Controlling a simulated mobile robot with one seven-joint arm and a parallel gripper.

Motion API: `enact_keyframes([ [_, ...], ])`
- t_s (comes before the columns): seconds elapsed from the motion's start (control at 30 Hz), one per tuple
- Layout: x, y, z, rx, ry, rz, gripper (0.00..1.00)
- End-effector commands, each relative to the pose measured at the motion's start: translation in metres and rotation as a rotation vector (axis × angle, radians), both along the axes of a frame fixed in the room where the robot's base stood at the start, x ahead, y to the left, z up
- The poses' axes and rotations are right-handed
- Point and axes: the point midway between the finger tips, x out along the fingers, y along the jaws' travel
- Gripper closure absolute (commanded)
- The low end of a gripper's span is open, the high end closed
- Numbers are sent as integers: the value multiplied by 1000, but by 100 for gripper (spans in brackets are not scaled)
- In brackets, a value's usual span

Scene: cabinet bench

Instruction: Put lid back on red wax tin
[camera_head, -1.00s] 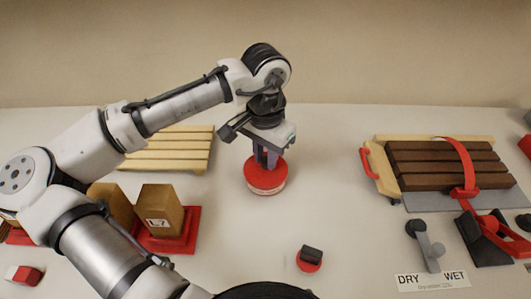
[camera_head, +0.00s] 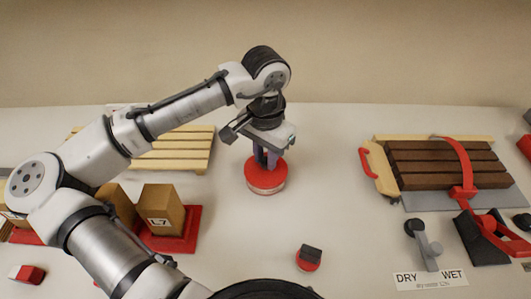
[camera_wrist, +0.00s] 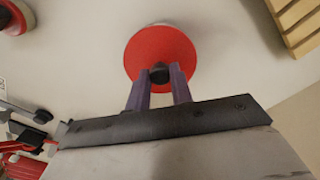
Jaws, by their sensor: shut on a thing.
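The red lid (camera_head: 262,181) is a round disc with a small black knob, which shows in the wrist view (camera_wrist: 158,73). My gripper (camera_head: 266,160) points down from above and is shut on the knob; its two purple fingers also flank the knob in the wrist view (camera_wrist: 159,88). The wax tin (camera_head: 266,191) shows as a pale band under the lid. In the wrist view a pale edge of it (camera_wrist: 157,25) peeks out past the lid's far side. I cannot tell whether the lid is fully seated or just above the tin.
Tan blocks (camera_head: 160,209) on a red tray (camera_head: 187,243) and a pale slatted rack (camera_head: 180,150) stand left. A small red-and-black piece (camera_head: 309,257) lies in front. A brown slatted stack (camera_head: 445,165) with a red strap and a DRY/WET lever (camera_head: 425,245) are right.

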Motion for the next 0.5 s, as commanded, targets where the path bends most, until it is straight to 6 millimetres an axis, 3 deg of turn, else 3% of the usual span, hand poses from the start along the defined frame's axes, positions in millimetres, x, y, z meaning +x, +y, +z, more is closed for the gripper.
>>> enact_keyframes([
  [0.27, 0, 0, 0, 0, 0, 0, 100],
  [0.3, 0, 0, 0, 0, 0, 0, 75],
  [0.5, 0, 0, 0, 0, 0, 0, 52],
])
